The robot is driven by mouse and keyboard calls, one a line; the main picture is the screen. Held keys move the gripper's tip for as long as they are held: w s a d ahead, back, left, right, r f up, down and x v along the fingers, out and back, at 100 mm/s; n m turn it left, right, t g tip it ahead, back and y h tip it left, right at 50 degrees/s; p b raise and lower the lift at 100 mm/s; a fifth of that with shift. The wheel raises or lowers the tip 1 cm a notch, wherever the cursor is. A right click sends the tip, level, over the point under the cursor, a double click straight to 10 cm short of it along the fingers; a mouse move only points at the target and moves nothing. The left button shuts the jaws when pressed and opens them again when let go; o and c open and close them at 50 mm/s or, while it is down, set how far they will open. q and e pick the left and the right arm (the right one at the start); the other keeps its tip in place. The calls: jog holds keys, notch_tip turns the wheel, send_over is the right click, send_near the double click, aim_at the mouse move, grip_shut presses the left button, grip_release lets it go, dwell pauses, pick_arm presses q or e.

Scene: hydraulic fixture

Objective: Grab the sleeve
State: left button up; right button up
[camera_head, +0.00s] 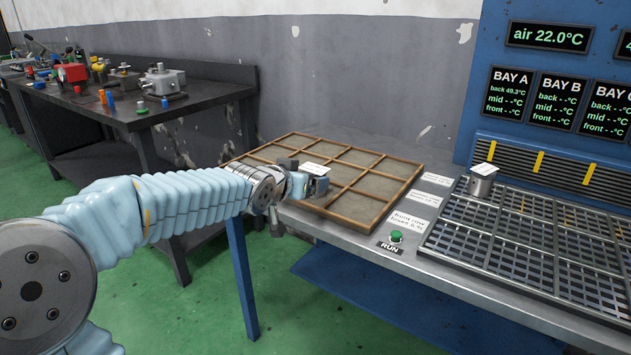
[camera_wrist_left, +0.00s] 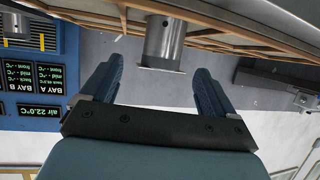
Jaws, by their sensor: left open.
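A grey metal sleeve (camera_head: 316,169) with a white label on top stands at the near edge of the wooden divided tray (camera_head: 391,208), partly hidden by my left gripper (camera_head: 306,183). In the left wrist view, which is upside down, the sleeve (camera_wrist_left: 164,38) shows as a shiny cylinder ahead of and between the two blue fingers of my left gripper (camera_wrist_left: 158,68). The fingers are open, with clear gaps on both sides of the sleeve. A second labelled metal sleeve (camera_head: 482,181) stands on the back left of the metal rack. My right gripper is not in view.
The bench carries a green RUN button (camera_head: 396,236) and white label cards (camera_head: 407,221) between the tray and the rack (camera_head: 535,243). A blue panel with bay displays (camera_head: 555,100) rises behind the rack. A dark side table (camera_head: 130,110) with parts stands at left.

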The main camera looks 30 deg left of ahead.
pick_arm(q)
jog(key=shift+x, duration=1)
jog(key=b+x, duration=0.4)
jog(key=x, duration=0.1)
jog(key=shift+a+r, duration=0.1)
jog(key=shift+w, duration=0.25)
jog(key=shift+r, duration=0.15)
jog(key=c, duration=1.4)
